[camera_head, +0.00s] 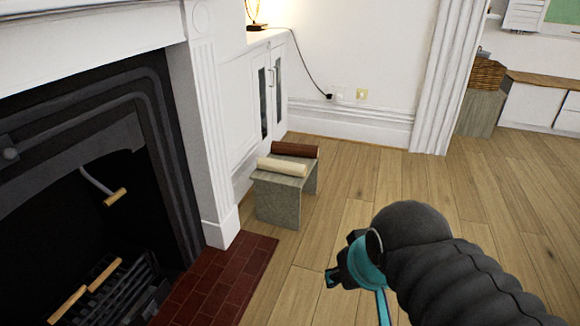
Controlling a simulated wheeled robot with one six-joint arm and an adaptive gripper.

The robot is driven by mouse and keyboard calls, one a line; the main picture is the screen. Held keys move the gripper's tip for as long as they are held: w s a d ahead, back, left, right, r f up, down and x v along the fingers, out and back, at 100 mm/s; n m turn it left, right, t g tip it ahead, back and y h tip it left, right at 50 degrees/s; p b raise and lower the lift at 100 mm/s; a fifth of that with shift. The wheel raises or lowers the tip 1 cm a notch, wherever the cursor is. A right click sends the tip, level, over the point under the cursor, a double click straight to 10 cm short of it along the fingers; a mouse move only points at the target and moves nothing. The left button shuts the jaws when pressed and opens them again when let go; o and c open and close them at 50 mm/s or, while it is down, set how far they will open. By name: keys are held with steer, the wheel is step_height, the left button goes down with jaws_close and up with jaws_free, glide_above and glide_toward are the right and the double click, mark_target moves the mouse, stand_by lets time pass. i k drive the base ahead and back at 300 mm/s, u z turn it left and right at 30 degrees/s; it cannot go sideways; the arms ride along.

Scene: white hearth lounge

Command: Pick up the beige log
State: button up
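The beige log (283,167) lies on top of a small grey stool (278,203) beside the white cabinet. A dark brown log (295,150) lies behind it on the same stool, roughly parallel. My gripper (336,278) is at the lower middle of the head view, in front of and to the right of the stool, clear of both logs. It is small and partly hidden by my black-sleeved arm, so the state of its fingers cannot be made out.
A black fireplace (75,180) with a white surround fills the left side, with a red brick hearth (222,285) at its foot. A white cabinet (254,110) stands behind the stool. A wicker basket (487,74) sits far right. The wooden floor (375,180) right of the stool is clear.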

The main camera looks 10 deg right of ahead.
mark_target(300, 170)
steer(key=z, duration=0.65)
steer(key=i, duration=1.7)
steer(key=u, duration=0.45)
